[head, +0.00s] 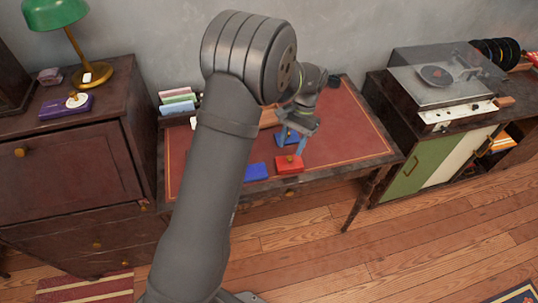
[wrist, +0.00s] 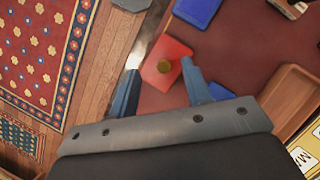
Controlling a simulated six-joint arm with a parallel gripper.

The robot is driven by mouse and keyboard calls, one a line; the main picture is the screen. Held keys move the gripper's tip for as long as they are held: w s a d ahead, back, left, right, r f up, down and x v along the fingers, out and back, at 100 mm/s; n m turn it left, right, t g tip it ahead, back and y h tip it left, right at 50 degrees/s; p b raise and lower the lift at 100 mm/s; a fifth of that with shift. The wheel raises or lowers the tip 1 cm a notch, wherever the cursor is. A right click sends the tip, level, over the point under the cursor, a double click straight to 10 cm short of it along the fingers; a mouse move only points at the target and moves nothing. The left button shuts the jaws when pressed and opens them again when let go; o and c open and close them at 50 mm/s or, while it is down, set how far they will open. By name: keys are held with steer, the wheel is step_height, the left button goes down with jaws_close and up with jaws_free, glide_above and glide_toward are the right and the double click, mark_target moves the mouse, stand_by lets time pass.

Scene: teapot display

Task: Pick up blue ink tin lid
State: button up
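My gripper (head: 290,148) is open and empty above the desk; its two blue-grey fingers point down. The red tin also shows in the head view (head: 289,168), just below the fingers. A flat blue piece (head: 257,171) lies left of the red tin, also at the top of the wrist view (wrist: 197,9), with no knob visible. Another blue piece (head: 288,137), apparently with a gold knob, is partly hidden behind the fingers.
The desk (head: 345,130) has free room on its right. A wooden tray (wrist: 291,98) shows at right in the wrist view. A purple box (head: 66,106) and green lamp (head: 60,20) stand on the left cabinet. A record player (head: 440,85) is at right.

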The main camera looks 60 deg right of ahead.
steer(key=o, duration=1.1)
steer(key=shift+w+d+r+n+t+h, duration=0.15)
steer(key=shift+d+r+n+t+h, duration=0.2)
steer(key=shift+n, duration=0.25)
step_height(320, 180, up, 6)
steer(key=d+n+t+h, duration=0.2)
steer(key=d+n+h, duration=0.1)
steer(key=n+h, duration=0.35)
steer(key=n, duration=0.2)
glide_toward(288, 140)
steer(key=shift+d+f+h, duration=0.25)
steer(key=shift+f+h, duration=0.05)
steer(key=shift+f, duration=0.55)
steer(key=f, duration=0.1)
steer(key=w+d+f, duration=0.1)
steer(key=w+f, duration=0.1)
steer(key=f, duration=0.1)
steer(key=shift+w+d, duration=0.2)
steer(key=shift+d, duration=0.15)
steer(key=shift+w+d+f, duration=0.15)
steer(key=shift+d+f, duration=0.05)
steer(key=shift+f, duration=0.45)
